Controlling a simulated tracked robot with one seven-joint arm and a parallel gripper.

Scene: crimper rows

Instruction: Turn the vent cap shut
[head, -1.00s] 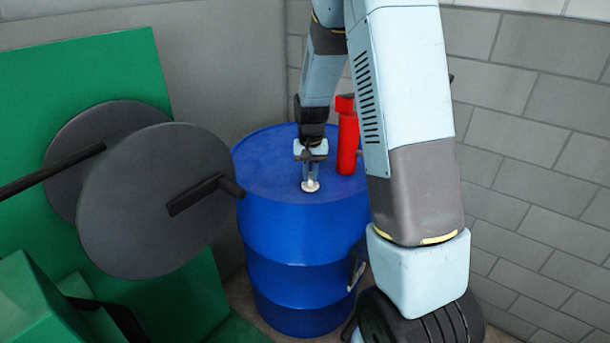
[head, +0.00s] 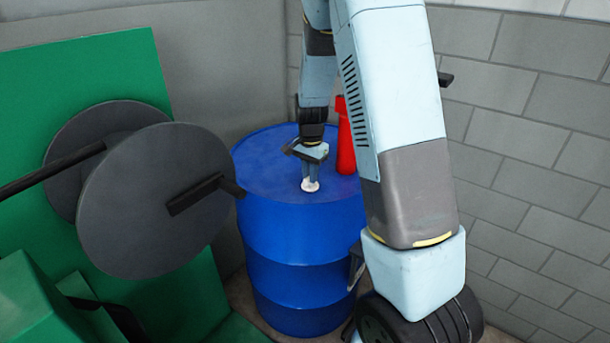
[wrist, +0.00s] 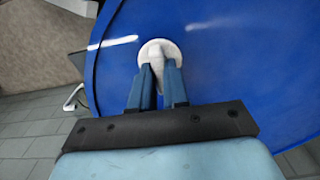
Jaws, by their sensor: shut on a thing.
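The vent cap (head: 310,186) is a small round white cap on the top of the blue drum (head: 300,230), near its front edge. My gripper (head: 310,177) points down at it from above and is shut on it. In the wrist view the cap (wrist: 160,45) shows as a white disc with a raised ridge, and the two blue fingers of my gripper (wrist: 160,75) stand on either side of that ridge. The fingers hide part of the cap. I cannot tell how far the cap is turned.
A red cylindrical thing (head: 345,150) stands on the drum top right of my gripper, partly behind my arm. Left of the drum is a green machine (head: 120,60) with large dark discs (head: 150,200). A grey block wall (head: 530,150) closes the right side.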

